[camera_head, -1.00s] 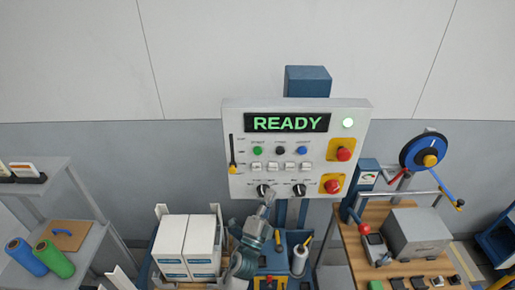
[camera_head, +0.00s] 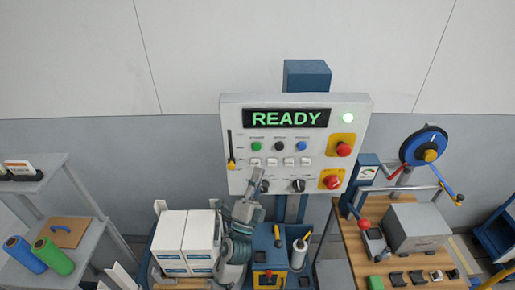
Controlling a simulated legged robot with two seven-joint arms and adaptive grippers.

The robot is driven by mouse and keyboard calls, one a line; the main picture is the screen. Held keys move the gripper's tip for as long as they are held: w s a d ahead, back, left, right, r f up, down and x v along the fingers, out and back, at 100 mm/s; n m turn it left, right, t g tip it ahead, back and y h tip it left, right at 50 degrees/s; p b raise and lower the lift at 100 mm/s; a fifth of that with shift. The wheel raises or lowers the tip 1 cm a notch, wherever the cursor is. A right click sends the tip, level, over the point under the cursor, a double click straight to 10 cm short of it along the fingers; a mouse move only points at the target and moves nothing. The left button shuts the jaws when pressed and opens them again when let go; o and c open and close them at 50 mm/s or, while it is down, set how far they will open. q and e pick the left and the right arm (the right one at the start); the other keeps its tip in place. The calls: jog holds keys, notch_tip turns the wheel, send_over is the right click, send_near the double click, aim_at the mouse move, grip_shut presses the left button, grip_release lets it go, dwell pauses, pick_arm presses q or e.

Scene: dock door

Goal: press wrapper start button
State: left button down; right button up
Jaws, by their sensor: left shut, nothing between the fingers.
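The wrapper control panel (camera_head: 315,135) is a white box with a display (camera_head: 286,118) reading READY. A green button (camera_head: 256,146), a black button (camera_head: 280,146) and a blue button (camera_head: 301,146) sit in a row below the display. Their small labels are too small to read. My left gripper (camera_head: 258,173) points up in front of the lower left of the panel, below the green button. It is shut and empty, and partly covers a dark knob. I cannot tell whether it touches the panel. My right gripper is not in view.
Two red buttons on yellow plates (camera_head: 347,139) are at the panel's right. A yellow-tipped lever (camera_head: 231,160) is at its left. White boxes (camera_head: 186,240) stand below left. A wooden bench (camera_head: 352,255) with a grey box (camera_head: 416,228) is at right.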

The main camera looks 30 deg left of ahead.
aim_at(257, 146)
pick_arm(q)
jog(key=shift+w+a+b, duration=0.1)
jog(key=shift+w+a, duration=0.55)
jog(key=shift+w, duration=0.4)
jog(key=shift+w+a+b, duration=0.15)
jog(key=shift+w+a, duration=0.55)
jog(key=shift+w, duration=0.4)
jog(key=shift+w+a+b, duration=0.1)
jog(key=shift+w+a, duration=0.55)
jog(key=shift+w, duration=0.4)
jog(key=shift+a, duration=0.15)
jog(key=shift+w+a+r, duration=0.1)
jog(key=shift+w, duration=0.15)
jog(key=shift+w+a, duration=0.25)
jog(key=shift+w, duration=0.2)
jog(key=shift+s+d, duration=0.45)
jog(key=shift+s, duration=0.35)
